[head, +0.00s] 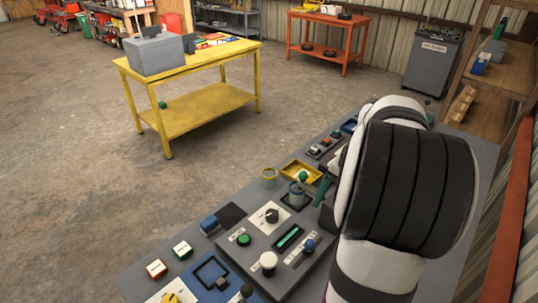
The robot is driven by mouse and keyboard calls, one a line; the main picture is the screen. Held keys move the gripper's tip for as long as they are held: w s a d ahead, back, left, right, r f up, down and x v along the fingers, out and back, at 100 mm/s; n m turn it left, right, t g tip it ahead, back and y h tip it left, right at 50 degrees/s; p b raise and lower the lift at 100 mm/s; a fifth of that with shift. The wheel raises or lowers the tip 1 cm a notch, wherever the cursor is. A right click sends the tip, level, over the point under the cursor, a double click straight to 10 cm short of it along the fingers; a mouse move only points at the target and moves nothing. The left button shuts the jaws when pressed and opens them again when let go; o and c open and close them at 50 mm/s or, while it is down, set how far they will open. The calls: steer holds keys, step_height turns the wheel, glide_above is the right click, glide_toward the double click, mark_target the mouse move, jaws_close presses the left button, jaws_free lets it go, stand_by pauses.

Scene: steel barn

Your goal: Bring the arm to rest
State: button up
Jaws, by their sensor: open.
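My arm, white with a ribbed black section, rises at the right of the head view and covers part of the grey workbench (146,272). My gripper (322,195) is mostly hidden behind the arm. Only a small teal and dark part shows at the arm's left edge, beside a blue-grey cup (296,196) and a green ball (303,176). The gripper is open, and I see nothing held in it. Whether it touches the cup or the bench cannot be told.
A yellow table (205,108) with a grey box (154,54) stands beyond open concrete floor. Wooden shelving (497,79) stands close at right.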

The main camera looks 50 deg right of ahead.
steer(key=w+a+r+n+g+y, duration=0.1)
steer(key=w+a+n, duration=0.2)
steer(key=a, duration=0.8)
steer(key=w+a+r+n, duration=0.2)
steer(key=a, duration=1)
steer(key=s+a+f+n, duration=0.1)
steer(key=s+a+n, duration=0.1)
steer(key=s+a, duration=0.3)
steer(key=s+a+f+n+g, duration=0.1)
steer(key=s+a+f+n, duration=0.1)
steer(key=s+a, duration=0.3)
steer(key=a+n, duration=0.1)
steer(key=a, duration=0.2)
steer(key=shift+a, duration=0.15)
